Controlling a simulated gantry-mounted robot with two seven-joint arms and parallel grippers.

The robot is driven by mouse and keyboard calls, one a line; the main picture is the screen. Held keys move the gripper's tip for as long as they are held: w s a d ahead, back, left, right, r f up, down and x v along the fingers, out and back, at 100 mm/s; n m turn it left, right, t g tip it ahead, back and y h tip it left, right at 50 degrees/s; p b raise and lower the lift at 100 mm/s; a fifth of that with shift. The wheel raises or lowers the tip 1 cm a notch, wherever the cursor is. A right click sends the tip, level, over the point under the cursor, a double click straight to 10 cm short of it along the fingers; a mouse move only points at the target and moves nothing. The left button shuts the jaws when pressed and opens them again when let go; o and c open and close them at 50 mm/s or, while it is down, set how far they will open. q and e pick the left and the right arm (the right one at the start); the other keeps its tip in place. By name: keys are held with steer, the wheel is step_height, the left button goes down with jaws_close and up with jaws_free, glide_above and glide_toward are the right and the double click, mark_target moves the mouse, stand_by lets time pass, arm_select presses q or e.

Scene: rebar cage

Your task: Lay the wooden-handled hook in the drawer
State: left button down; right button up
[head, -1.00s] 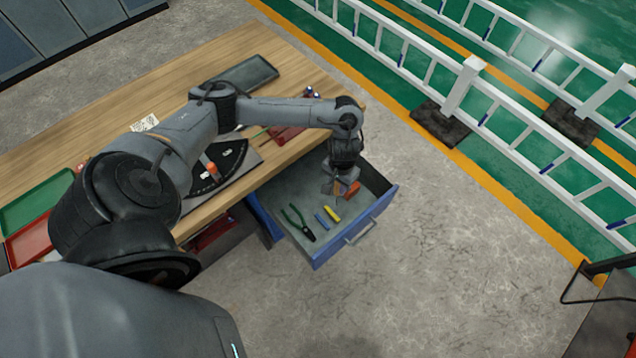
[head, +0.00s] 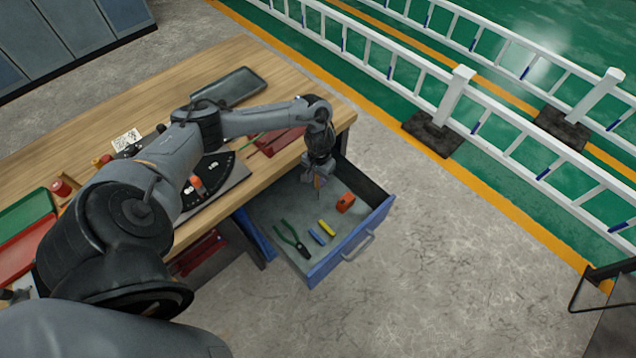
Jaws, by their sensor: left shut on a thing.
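The blue drawer (head: 352,243) is pulled open under the wooden workbench (head: 95,118). My left gripper (head: 319,185) points down over the back part of the drawer, near the bench edge. It is shut on a thin, small piece, apparently the wooden-handled hook (head: 318,194); only a brownish bit and a thin dark tip show below the fingers. The rest is hidden by the gripper. I cannot tell whether the piece touches the drawer floor. My right gripper is not in view.
In the drawer lie green-handled pliers (head: 292,240), a blue piece (head: 318,237), a yellow piece (head: 328,228) and an orange item (head: 345,203). A dark tray (head: 229,86) and a red tray (head: 283,141) sit on the bench. Bare drawer floor shows around the tools.

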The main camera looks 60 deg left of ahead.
arm_select(q)
step_height(320, 180, down, 3)
steer(key=shift+d+f+b, duration=0.1)
steer(key=shift+b, duration=0.35)
steer(key=shift+f, duration=0.1)
